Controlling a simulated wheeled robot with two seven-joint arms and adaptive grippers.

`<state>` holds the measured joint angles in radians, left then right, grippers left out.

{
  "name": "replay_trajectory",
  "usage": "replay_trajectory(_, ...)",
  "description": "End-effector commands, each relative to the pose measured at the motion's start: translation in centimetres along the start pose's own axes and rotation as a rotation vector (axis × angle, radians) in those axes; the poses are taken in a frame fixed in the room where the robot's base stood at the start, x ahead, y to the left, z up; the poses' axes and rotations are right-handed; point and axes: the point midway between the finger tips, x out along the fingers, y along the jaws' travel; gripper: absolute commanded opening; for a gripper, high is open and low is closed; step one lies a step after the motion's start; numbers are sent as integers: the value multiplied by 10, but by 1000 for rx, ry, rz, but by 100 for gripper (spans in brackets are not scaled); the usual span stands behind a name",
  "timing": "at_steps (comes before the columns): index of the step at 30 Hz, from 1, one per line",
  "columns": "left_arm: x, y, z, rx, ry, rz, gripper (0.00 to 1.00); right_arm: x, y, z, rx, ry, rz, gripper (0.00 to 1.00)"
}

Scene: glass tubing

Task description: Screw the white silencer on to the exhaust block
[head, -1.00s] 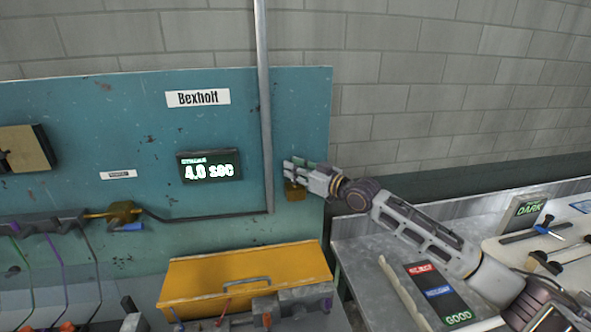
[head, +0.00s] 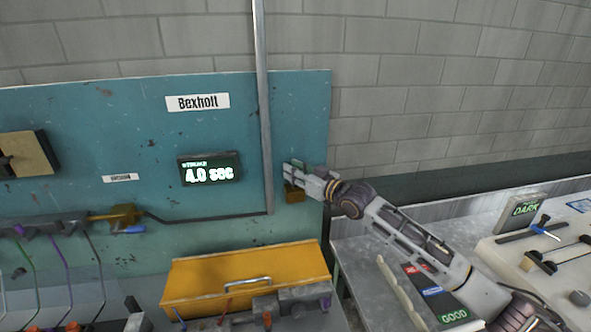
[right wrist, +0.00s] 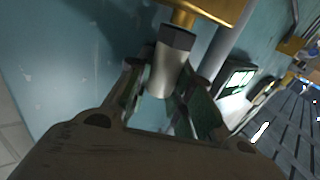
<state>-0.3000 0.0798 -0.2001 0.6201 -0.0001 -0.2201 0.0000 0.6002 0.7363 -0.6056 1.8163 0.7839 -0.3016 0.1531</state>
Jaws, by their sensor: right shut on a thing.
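The brass exhaust block (head: 295,195) is on the right part of the teal panel, and its underside or face shows at the top of the right wrist view (right wrist: 217,8). My right gripper (head: 294,171) is beside the block. In the right wrist view its fingers (right wrist: 160,92) are shut on the white silencer (right wrist: 165,66), a pale cylinder with a dark collar. The collar end points at the block, with a short brass neck between them. I cannot tell how deep the thread sits. The silencer is not clear in the head view. My left gripper is out of view.
A vertical grey pipe (head: 264,110) runs just left of the block. A lit display reading 4.0 sec (head: 209,170) is farther left. A yellow box (head: 245,276) is below. A bench with coloured labels (head: 437,290) lies to the right, under my right arm.

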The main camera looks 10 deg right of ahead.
Motion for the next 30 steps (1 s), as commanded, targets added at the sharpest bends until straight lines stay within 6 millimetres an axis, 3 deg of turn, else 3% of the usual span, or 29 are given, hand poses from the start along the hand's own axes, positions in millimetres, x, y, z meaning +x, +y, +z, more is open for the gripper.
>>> replay_trajectory(8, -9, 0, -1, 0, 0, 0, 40, -1, 0, -2, 7, 3, 30, 0)
replay_trajectory(30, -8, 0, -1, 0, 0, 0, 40, 0, -3, -2, 4, 6, 178, 0)
